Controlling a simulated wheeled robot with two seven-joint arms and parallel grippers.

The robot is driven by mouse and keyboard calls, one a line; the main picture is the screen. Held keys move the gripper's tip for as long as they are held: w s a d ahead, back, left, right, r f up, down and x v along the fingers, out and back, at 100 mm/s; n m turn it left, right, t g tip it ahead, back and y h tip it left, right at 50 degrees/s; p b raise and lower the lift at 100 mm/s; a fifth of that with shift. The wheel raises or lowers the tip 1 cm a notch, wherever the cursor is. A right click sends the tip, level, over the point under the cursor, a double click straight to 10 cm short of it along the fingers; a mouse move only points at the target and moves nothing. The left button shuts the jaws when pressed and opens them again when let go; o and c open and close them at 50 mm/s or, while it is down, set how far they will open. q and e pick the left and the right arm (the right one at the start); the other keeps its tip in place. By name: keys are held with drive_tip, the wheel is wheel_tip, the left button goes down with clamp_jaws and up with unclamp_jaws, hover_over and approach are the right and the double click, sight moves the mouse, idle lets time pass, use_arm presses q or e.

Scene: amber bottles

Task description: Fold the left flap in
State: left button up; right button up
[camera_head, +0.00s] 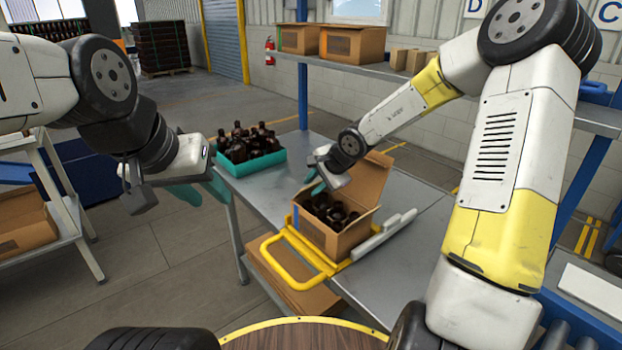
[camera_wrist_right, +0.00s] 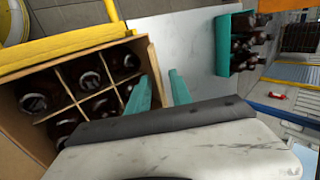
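The open cardboard box (camera_head: 342,240) stands on the table with bottles in its divided cells; the wrist view shows the bottles (camera_wrist_right: 92,80) too. A large flap (camera_head: 365,180) stands raised at its back right. A narrow cardboard strip (camera_wrist_right: 154,68), perhaps the left flap seen nearly edge-on, rises at the box rim beside my right gripper's fingers. My right gripper (camera_head: 314,182) is at the box's left far edge; in the wrist view its teal fingers (camera_wrist_right: 160,88) are apart. I cannot tell whether they touch the cardboard. My left gripper (camera_head: 207,190) is open and empty, left of the table.
A yellow frame (camera_head: 290,268) lies around the box's front and left. A grey bar (camera_head: 385,236) lies at its right. A teal crate (camera_head: 240,166) of amber bottles stands at the table's far left. A shelf (camera_head: 400,72) with cartons is behind. The table's right part is clear.

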clamp_jaws()
idle(1.3)
